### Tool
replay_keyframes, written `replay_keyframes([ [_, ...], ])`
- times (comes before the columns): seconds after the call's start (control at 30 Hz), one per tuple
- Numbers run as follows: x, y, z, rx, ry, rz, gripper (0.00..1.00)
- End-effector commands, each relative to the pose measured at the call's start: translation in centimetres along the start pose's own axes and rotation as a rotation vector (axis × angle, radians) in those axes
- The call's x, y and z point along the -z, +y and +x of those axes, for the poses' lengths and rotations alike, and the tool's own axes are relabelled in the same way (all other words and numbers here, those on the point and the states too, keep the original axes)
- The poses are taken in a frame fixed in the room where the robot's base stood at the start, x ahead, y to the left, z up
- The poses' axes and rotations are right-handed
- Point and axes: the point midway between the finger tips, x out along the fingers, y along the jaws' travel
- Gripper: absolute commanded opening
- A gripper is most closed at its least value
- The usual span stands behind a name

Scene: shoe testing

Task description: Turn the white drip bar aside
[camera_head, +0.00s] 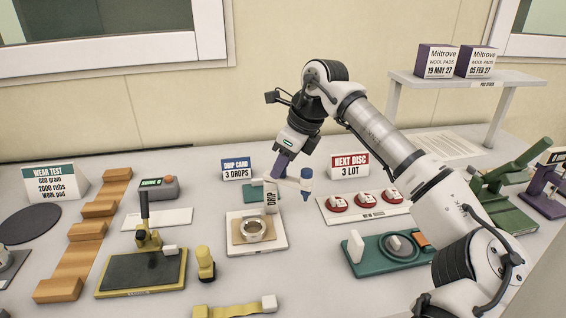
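The white drip bar (292,183) is a short arm at the top of a white upright marked DRIP (271,197). A blue-and-white dropper (306,180) hangs at its right end. The upright is at the back right of a white base plate (268,246), which carries a brown square pad (240,237) and a metal ring (254,229). My gripper (280,172) points down with its purple fingers at the left part of the bar, by the top of the upright. In this view the fingers overlap; contact and the gap between them cannot be told.
A drip card sign (236,169) stands behind left. A tray with red discs (364,204) lies right, and a green plate with a ring (390,252) lies front right. A yellow weight (205,263) and a black plate (143,270) stand left. My arm crosses the right side.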

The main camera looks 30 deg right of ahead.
Motion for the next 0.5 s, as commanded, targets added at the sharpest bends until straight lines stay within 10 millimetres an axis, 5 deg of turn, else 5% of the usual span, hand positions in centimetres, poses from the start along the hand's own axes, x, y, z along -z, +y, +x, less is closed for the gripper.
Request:
replay_keyframes([
  [0.33, 0.1, 0.0, -0.4, -0.001, 0.002, 0.002, 0.33],
  [0.5, 0.1, 0.0, -2.9, 0.001, 0.001, 0.003, 0.33],
])
